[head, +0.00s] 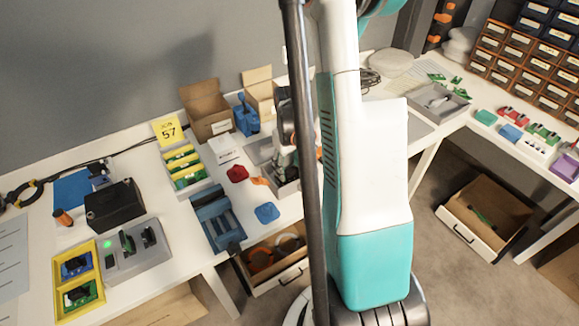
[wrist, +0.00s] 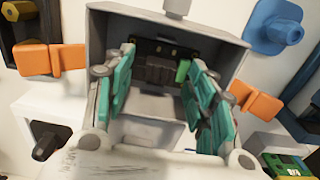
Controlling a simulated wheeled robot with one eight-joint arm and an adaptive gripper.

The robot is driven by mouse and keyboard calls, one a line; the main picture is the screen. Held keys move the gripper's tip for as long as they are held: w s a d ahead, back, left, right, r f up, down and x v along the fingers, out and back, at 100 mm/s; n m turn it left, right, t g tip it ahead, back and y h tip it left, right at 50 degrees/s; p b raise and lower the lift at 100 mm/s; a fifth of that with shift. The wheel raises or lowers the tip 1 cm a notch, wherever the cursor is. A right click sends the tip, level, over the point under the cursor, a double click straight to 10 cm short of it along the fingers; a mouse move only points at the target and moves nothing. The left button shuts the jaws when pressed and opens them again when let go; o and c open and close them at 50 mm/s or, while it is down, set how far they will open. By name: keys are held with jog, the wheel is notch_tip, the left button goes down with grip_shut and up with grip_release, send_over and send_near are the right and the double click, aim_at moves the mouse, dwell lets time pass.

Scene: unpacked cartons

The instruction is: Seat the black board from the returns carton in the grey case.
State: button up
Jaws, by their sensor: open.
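The grey case (head: 283,187) stands on the bench in the head view, partly hidden by my arm. In the wrist view the open grey case (wrist: 215,33) fills the middle, with orange latches (wrist: 50,59) sticking out at both sides. A black board (wrist: 153,68) with a green piece at its right end lies inside against the far wall. My gripper (wrist: 157,78) is open, its teal fingers spread on either side in front of the black board. I cannot tell whether the board is fully seated. In the head view my gripper (head: 286,160) is over the case, largely hidden.
Two brown cartons (head: 207,108) stand open behind; their insides are hidden. A blue piece (head: 267,213), a red piece (head: 237,173) and a blue tray (head: 217,220) lie close by. A rack of green boards (head: 186,166) stands to the left. An open drawer (head: 275,258) is below.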

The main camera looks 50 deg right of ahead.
notch_tip(320, 180, up, 12)
jog(key=shift+f, duration=0.15)
dwell(0.3)
